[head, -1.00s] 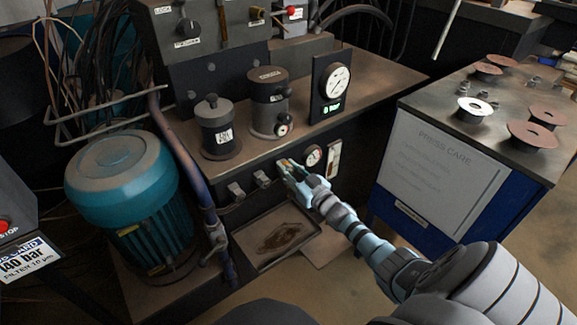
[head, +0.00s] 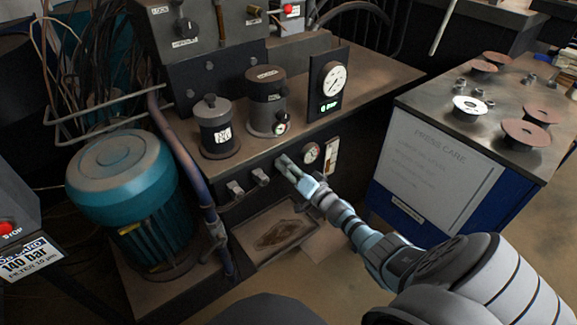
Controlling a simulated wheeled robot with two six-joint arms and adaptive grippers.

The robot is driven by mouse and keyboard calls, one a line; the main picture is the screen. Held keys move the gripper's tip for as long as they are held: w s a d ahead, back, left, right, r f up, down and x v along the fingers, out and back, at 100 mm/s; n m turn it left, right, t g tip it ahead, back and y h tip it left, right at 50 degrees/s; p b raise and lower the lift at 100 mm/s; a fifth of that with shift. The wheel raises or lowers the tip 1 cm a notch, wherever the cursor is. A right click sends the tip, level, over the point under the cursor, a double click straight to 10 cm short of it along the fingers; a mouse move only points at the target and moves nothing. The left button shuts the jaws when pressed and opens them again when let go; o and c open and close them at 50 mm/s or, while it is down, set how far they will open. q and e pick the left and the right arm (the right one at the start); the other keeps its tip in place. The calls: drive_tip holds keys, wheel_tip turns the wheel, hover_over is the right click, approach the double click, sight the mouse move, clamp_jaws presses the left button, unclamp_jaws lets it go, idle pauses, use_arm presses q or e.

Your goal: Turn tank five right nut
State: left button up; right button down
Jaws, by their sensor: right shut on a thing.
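My right gripper (head: 286,169) is shut at the front face of the press bench. It is on a small fitting in the row below the bench top, taken to be the nut. The fingers hide most of it, so how far it is turned cannot be told. Two grey fittings, one at the left (head: 235,189) and one in the middle (head: 261,177), sit beside it on the same panel. I cannot read any tank number there. My left gripper is not in view.
Dark cylinders (head: 216,128) and a larger gauge (head: 333,80) stand on the bench above. A stained tray (head: 247,232) lies below. A teal motor (head: 117,175) is left, a side table with discs (head: 467,107) right.

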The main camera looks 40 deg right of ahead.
drive_tip(key=shift+f+m, duration=0.15)
drive_tip(key=shift+m, duration=0.25)
drive_tip(key=c, duration=1.3)
unclamp_jaws()
drive_tip(key=s, duration=1.2)
drive_tip(key=shift+a, duration=0.15)
